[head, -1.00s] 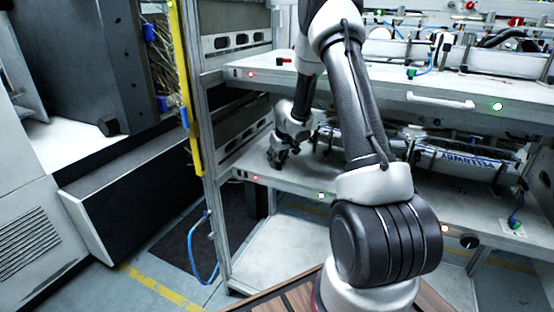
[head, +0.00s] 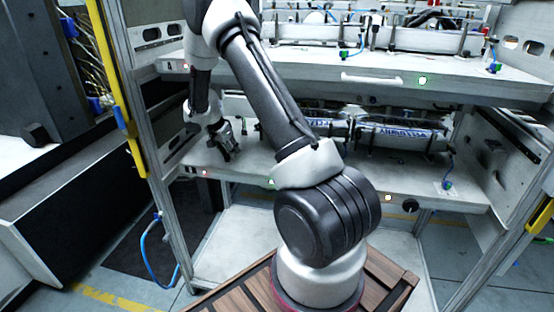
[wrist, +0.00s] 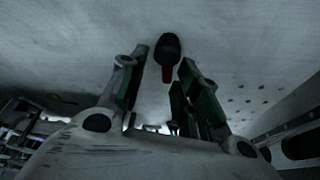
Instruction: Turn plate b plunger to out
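In the wrist view the plunger (wrist: 168,48) is a small black knob with a red end, on a pale plate (wrist: 80,45). It lies between and just ahead of my gripper's fingertips (wrist: 165,62). The fingers are apart, one on each side, with nothing held. I cannot tell whether either touches it. In the head view my gripper (head: 226,148) points down just above the left part of the lower shelf (head: 235,172). The plunger is not made out there, hidden by my gripper or too small.
The upper shelf (head: 290,66) overhangs the lower one, with my arm reaching in between. Wrapped cylinders (head: 400,136) lie further right on the lower shelf. A frame post (head: 150,150) stands at left. A blue hose (head: 150,250) hangs below it.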

